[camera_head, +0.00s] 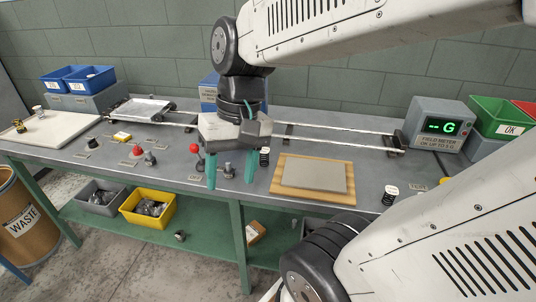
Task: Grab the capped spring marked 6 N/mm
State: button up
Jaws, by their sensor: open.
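My gripper (230,178) hangs over the middle of the bench, its two teal fingers apart and pointing down, with nothing held. A small dark spring with a pale cap (264,156) stands just right of the right finger. Another pale-capped spring (389,195) stands near the front edge at the right. A pale-capped spring (38,111) and a yellow-and-black piece (19,126) stand on the white board at the far left. Any markings on the caps are too small to read, so I cannot tell which is 6 N/mm.
A grey plate on a wooden board (283,190) lies right of my gripper. A red-knobbed lever (195,149) stands close to the left finger, and a dark fitting (228,169) shows between the fingers. Rails (340,131) run behind. A gauss meter (440,124) stands at right.

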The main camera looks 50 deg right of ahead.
jog(key=w+d+f+m+t+y, duration=0.1)
jog(key=w+d+f+m+y, duration=0.35)
jog(key=w+m, duration=0.35)
jog(key=m+t+h, duration=0.1)
jog(key=m+t, duration=1)
jog(key=m, duration=0.8)
send_near(264, 153)
jog(key=w, duration=0.1)
jog(key=w+f, duration=0.2)
jog(key=shift+w+d, duration=0.2)
jog(key=shift+d, duration=0.1)
jog(key=shift+w+a+f, duration=0.1)
jog(key=shift+w+f, duration=0.1)
jog(key=shift+w, duration=0.1)
jog(key=shift+h, duration=0.25)
jog(key=x, duration=0.6)
jog(key=shift+w+a+f, duration=0.1)
jog(key=shift+w+a, duration=0.05)
jog(key=shift+a, duration=0.4)
jog(key=c, duration=1.1)
